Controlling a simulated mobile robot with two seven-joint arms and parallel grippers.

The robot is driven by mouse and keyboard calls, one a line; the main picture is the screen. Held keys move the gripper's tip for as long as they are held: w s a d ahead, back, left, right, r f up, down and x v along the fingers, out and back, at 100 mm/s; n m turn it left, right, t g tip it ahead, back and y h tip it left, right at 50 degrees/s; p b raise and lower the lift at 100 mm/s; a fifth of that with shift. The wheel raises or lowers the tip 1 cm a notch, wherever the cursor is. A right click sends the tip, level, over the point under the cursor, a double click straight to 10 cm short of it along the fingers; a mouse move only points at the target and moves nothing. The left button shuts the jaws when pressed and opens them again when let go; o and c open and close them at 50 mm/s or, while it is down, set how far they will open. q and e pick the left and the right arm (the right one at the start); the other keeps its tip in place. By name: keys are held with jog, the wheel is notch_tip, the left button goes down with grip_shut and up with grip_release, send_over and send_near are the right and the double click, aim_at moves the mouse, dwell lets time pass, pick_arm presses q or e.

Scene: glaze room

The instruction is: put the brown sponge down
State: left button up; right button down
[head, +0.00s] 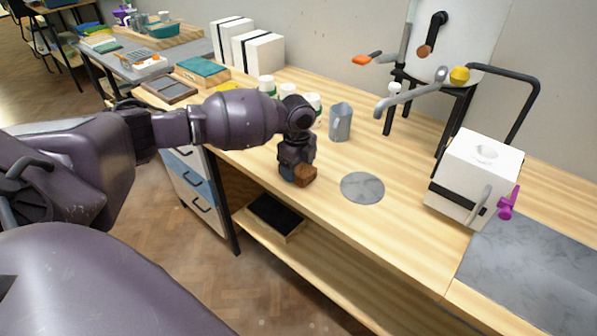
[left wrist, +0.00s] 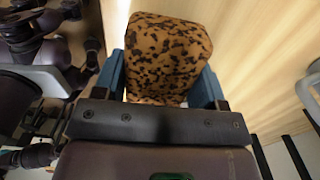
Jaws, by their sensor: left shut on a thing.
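The brown sponge (left wrist: 167,58) is a speckled brown block in the left wrist view, held between the two blue fingers of my left gripper (left wrist: 166,80). I cannot tell whether the sponge touches the worktop. My right gripper is not in view.
A grey round disc (head: 362,188) lies just right of the sponge. A grey jug (head: 340,122) and white jars (head: 267,84) stand behind. A white box with a black band (head: 477,175) stands at right. A black tray (head: 275,215) lies on the lower shelf.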

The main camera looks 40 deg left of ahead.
pick_arm(q)
jog(key=shift+f, duration=0.75)
jog(key=shift+r, duration=0.1)
jog(key=shift+f, duration=0.2)
jog(key=o, duration=0.9)
